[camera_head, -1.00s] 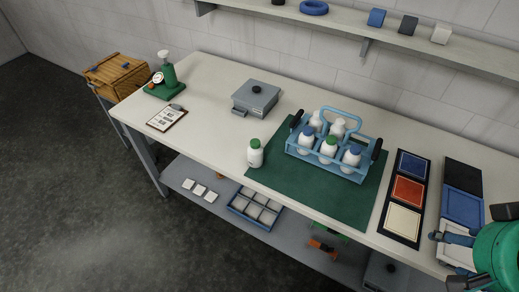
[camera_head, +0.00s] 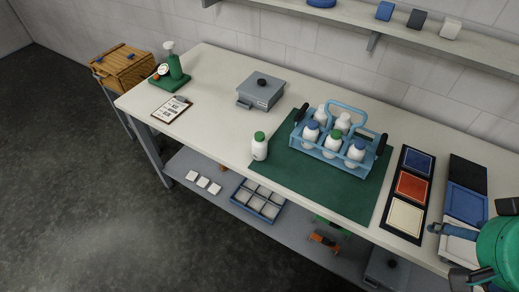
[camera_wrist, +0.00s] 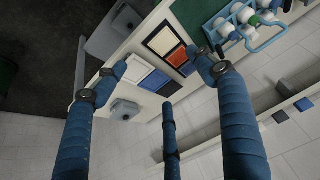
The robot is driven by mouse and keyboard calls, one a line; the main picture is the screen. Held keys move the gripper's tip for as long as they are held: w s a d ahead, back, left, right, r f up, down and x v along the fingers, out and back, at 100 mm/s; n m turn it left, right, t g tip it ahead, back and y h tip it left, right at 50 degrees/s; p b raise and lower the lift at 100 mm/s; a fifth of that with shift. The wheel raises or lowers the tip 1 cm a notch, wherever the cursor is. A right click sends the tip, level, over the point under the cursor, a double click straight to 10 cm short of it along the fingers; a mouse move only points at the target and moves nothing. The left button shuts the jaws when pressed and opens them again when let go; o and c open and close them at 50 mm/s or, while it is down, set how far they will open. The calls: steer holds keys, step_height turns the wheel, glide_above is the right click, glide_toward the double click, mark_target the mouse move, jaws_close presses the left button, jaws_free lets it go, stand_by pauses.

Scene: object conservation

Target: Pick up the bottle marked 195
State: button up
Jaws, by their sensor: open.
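A white bottle with a green cap (camera_head: 259,148) stands upright alone at the left edge of the green mat (camera_head: 340,198). A light blue carrier (camera_head: 341,162) with a looped handle stands on the mat and holds several white bottles, with blue caps (camera_head: 356,153) and a green cap (camera_head: 334,137) in the front row. No number is readable on any bottle. My gripper (camera_head: 452,238) is at the far right in the head view, well away from the bottles. In the wrist view its blue fingers (camera_wrist: 163,72) are spread and empty; the carrier (camera_wrist: 262,42) shows at the top right.
A panel with blue, red and cream squares (camera_head: 409,187) lies right of the mat, beside a second dark panel (camera_head: 467,174). A grey lidded box (camera_head: 261,92), a clipboard (camera_head: 171,108) and a green stand (camera_head: 170,80) are further left. A wall shelf (camera_head: 385,33) runs above the table.

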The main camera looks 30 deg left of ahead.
steer(key=w+a+r+n+g+y+p, duration=0.1)
steer(key=w+a+r+p, duration=0.25)
steer(key=w+a, duration=0.6)
steer(key=w+a+r+g+p, duration=0.2)
steer(key=w+a+p, duration=0.2)
steer(key=w+a, duration=0.6)
steer(key=n+g+h+p, duration=0.1)
steer(key=n+g+p, duration=0.15)
steer(key=p, duration=0.65)
glide_above(260, 134)
step_height(260, 134, down, 21)
steer(key=shift+f+m, duration=0.1)
steer(key=shift+m, duration=0.25)
steer(key=shift+f+p, duration=0.65)
steer(key=shift+f, duration=3.65)
steer(key=shift+s+f, duration=0.1)
